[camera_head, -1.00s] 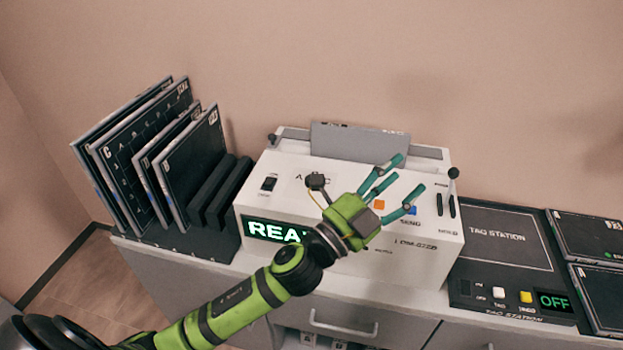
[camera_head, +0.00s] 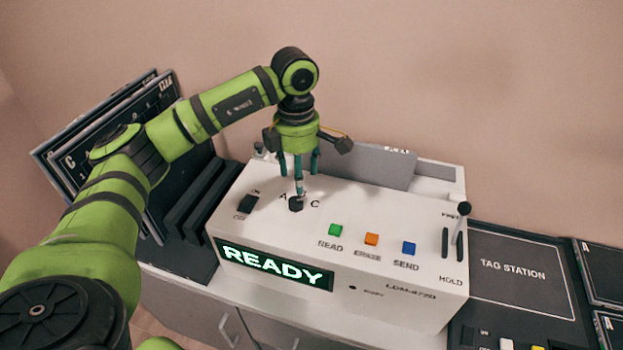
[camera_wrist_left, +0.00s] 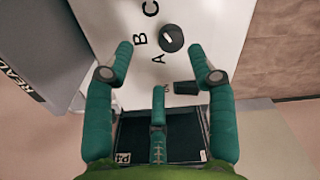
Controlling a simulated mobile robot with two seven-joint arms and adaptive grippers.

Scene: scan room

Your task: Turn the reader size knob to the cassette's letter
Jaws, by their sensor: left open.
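The reader size knob (camera_head: 296,203) is a small dark round knob on the white reader's (camera_head: 300,225) top, with letters A and C beside it. In the left wrist view the knob (camera_wrist_left: 172,38) has A, B and C around it; I cannot tell for sure which letter it points to. My left gripper (camera_head: 299,178) points down over the knob. Its teal fingers are spread in the left wrist view (camera_wrist_left: 161,62), with the knob ahead of them and not gripped. A grey cassette (camera_head: 370,165) stands in the slot behind; its label is too small to read. My right gripper is not in view.
The reader's display (camera_head: 273,264) reads READY. A dark switch (camera_head: 247,204) is left of the knob. Read (camera_head: 335,230), erase (camera_head: 371,239) and send (camera_head: 409,248) buttons are to its right. A cassette rack (camera_head: 185,235) stands left, the tag station (camera_head: 510,265) right.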

